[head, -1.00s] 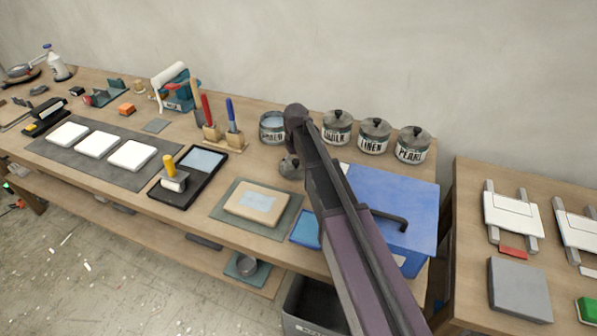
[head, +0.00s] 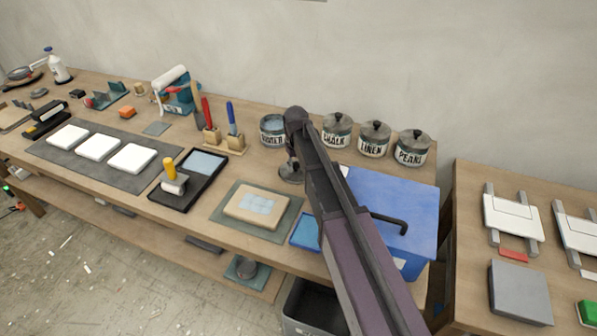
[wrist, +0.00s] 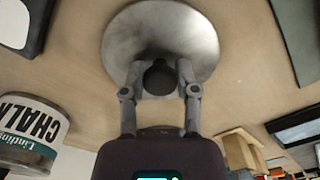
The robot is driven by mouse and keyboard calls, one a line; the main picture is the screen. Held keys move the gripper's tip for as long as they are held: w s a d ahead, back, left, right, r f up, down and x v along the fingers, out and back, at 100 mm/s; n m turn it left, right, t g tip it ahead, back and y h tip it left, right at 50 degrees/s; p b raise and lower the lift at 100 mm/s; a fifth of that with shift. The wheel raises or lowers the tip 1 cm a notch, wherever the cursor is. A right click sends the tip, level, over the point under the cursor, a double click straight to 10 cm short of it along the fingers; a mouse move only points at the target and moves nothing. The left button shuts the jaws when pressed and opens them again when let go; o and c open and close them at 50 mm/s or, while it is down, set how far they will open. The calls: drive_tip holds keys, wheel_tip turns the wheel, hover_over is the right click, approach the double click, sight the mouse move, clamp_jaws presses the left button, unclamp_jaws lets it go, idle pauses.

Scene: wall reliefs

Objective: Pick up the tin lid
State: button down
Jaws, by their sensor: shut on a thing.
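The tin lid (wrist: 150,40) is a round grey metal disc with a dark knob (wrist: 160,78) in the wrist view. My gripper (wrist: 160,82) is shut on the knob, with one finger on each side. In the head view the lid (head: 291,173) shows beside my arm, in front of the open tin (head: 272,131). My arm hides part of the area around it. I cannot tell whether the lid touches the bench or hangs just above it.
Lidded tins marked CHALK (head: 337,131), LINEN (head: 374,139) and PEARL (head: 411,149) stand by the wall. A blue box (head: 400,200) lies right of my arm. A board with a cream slab (head: 257,203) lies left. Bare bench shows around the lid.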

sight(296, 165)
drive_tip(key=shift+r, duration=0.15)
wheel_tip(296, 165, up, 3)
drive_tip(key=p, duration=0.3)
drive_tip(key=shift+s+r+p, duration=0.1)
drive_tip(key=shift+r+p, duration=0.25)
drive_tip(key=shift+p, duration=0.25)
drive_tip(key=s+a, duration=0.2)
drive_tip(key=s, duration=0.3)
drive_tip(key=s+a, duration=0.2)
drive_tip(key=s, duration=0.2)
drive_tip(key=s+a+r, duration=0.1)
drive_tip(key=s+a, duration=0.1)
drive_tip(key=s, duration=0.3)
drive_tip(key=shift+s+p, duration=0.3)
drive_tip(key=shift+p, duration=0.1)
drive_tip(key=shift+s+f, duration=0.1)
